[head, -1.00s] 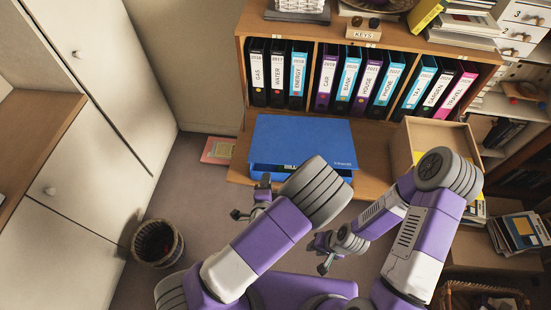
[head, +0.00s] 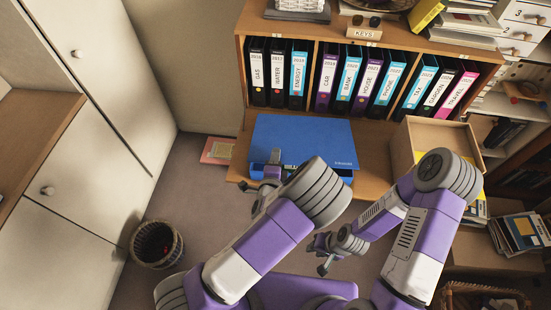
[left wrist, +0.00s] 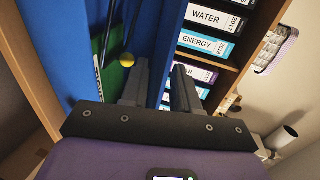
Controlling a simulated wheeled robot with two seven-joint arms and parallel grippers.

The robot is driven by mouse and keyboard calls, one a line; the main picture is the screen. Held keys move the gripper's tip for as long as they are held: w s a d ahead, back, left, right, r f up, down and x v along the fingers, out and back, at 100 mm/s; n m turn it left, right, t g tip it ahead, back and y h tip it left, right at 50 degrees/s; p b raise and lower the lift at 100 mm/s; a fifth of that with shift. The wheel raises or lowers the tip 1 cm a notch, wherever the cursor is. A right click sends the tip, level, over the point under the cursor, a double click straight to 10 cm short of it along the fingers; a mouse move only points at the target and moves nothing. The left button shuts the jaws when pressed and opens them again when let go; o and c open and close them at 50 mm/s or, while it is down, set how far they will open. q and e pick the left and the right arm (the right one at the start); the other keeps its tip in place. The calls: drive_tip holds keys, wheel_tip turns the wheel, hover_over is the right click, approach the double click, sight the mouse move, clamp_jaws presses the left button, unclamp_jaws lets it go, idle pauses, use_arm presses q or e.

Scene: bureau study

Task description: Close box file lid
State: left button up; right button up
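The blue box file (head: 343,173) lies on the wooden desk surface below the binder shelf. Its blue lid (head: 305,137) is raised, with a gap at the front where pale contents show. My left gripper (head: 259,172) is at the box file's front left corner, its fingers apart. In the left wrist view the two fingers (left wrist: 160,85) are spread, with blue box file surfaces beside and beyond them. Whether the fingers touch the lid cannot be told. My right gripper (head: 322,256) hangs empty and open, away from the box file.
Several labelled binders (head: 350,78) stand on the shelf right behind the box file. An open cardboard box (head: 440,135) stands to its right. A wastebasket (head: 157,244) is on the floor at left. White cabinet doors (head: 105,80) line the left side.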

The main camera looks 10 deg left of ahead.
use_arm(q)
clamp_jaws()
idle(1.4)
